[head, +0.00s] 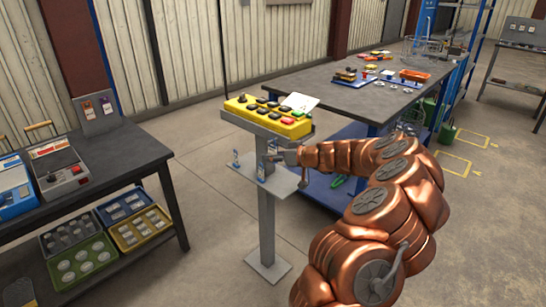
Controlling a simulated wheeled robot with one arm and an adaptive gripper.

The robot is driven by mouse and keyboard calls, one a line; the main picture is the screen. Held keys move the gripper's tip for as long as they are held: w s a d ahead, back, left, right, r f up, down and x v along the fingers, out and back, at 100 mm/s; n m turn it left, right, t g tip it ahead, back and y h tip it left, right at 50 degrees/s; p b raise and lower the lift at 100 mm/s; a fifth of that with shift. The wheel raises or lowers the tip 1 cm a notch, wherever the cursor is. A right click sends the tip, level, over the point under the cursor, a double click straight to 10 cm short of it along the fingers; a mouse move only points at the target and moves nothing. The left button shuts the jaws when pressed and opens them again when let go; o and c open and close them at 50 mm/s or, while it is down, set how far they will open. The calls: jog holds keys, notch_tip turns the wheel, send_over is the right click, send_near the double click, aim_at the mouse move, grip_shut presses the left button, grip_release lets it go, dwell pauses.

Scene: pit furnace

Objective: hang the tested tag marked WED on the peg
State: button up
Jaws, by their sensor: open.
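A grey pedestal (267,215) stands in the middle of the head view, with a small shelf (285,185) partway up. My gripper (276,156) is open beside the post, just above the shelf, reaching in from the right. I see nothing held in it. I cannot make out the peg clearly; my gripper may cover part of that area.
A yellow control box (268,117) with several buttons and a white paper sits on the pedestal, above my gripper. A dark workbench (345,97) stands behind to the right. A dark table (110,165) with devices and a tag board (97,113) is at left. Floor between is clear.

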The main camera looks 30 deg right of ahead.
jog(key=v, duration=1.1)
jog(key=shift+s, duration=0.2)
jog(key=shift+d+r, duration=0.1)
jog(key=shift+d, duration=0.05)
